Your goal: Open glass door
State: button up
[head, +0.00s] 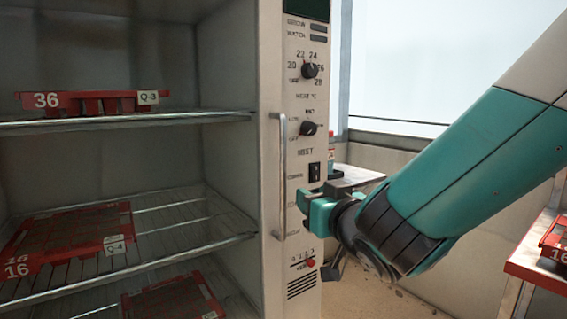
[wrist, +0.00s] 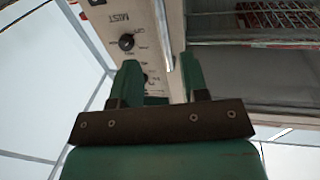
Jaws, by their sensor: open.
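The glass door (head: 223,162) covers the cabinet front at left and appears shut, its edge flush with the control panel. Shelves show through its clear pane. A vertical metal bar handle (head: 281,178) stands on the door's right edge and also shows in the wrist view (wrist: 161,35). My gripper (head: 305,205) is open, just right of the handle's lower part in the head view. In the wrist view my gripper (wrist: 160,75) has its two teal fingers apart, with the handle's end near the right finger. I cannot tell whether they touch.
The control panel (head: 307,150) with knobs and a switch is right beside my gripper. Red trays (head: 72,103) sit on wire shelves inside. A red bench (head: 535,262) with a tray stands at far right. Open floor (head: 375,300) lies below my arm.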

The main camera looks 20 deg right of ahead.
aim_at(284, 178)
jog(key=w+p, duration=0.3)
jog(key=w, duration=0.1)
jog(key=w+a+p, duration=0.1)
jog(key=w+p, duration=0.2)
jog(key=w, duration=0.2)
jog(key=w+p, duration=0.3)
jog(key=w, duration=0.1)
jog(key=shift+w+a, duration=0.3)
jog(key=shift+w, duration=0.05)
jog(key=shift+w+f, duration=0.1)
jog(key=shift+w, duration=0.35)
jog(key=shift+a, duration=0.1)
jog(key=shift+c, duration=0.2)
grip_shut()
